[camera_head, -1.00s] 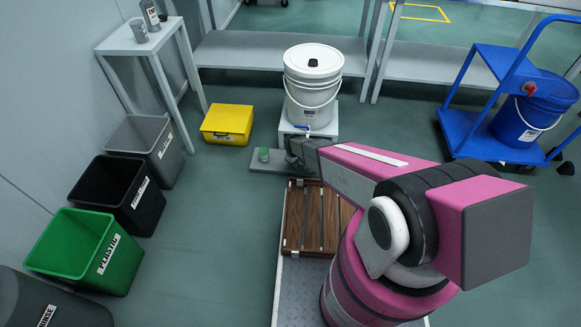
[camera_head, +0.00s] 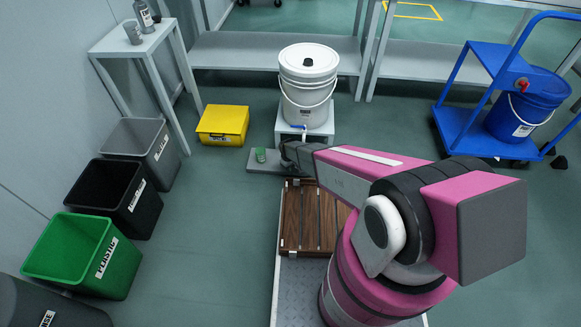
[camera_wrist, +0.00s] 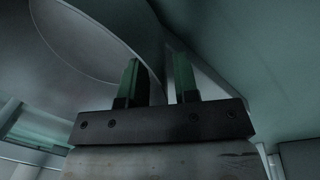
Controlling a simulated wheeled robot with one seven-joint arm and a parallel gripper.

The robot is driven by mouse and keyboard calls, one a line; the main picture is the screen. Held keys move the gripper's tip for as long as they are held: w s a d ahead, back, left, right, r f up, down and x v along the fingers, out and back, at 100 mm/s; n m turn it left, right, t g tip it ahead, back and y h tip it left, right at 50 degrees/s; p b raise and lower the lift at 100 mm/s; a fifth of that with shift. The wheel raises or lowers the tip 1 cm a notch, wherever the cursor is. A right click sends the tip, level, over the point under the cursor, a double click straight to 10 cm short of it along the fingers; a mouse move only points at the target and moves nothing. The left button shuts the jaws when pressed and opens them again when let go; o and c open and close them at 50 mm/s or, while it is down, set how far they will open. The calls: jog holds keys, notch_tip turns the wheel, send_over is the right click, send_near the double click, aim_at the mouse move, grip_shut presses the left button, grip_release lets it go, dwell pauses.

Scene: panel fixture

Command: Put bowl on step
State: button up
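My arm hides part of this area, and the fingertips are not clear there.
A lidded white bucket (camera_head: 308,88) stands on a small white stand (camera_head: 318,138) just behind the plate. A yellow box (camera_head: 222,125) is to the left. Several bins line the left wall. A wooden slatted panel (camera_head: 312,215) lies in front. A blue cart (camera_head: 460,125) stands right.

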notch_tip(320, 180, up, 11)
jog(key=s, duration=0.1)
jog(key=s+d+r+m, duration=0.3)
jog(key=s+d+r, duration=0.2)
jog(key=d+r, duration=0.3)
jog(key=s+d+r+m, duration=0.3)
jog(key=s+d+r, duration=0.3)
jog(key=r, duration=1)
jog(key=s+d+r+m+g+y, duration=0.1)
jog(key=s+d+r+m, duration=0.2)
jog(key=s+d+r, duration=0.3)
jog(key=d+r, duration=0.4)
jog(key=r, duration=0.2)
jog(key=shift+d+r+m, duration=0.15)
jog(key=shift+d+m, duration=0.05)
jog(key=shift+m, duration=0.1)
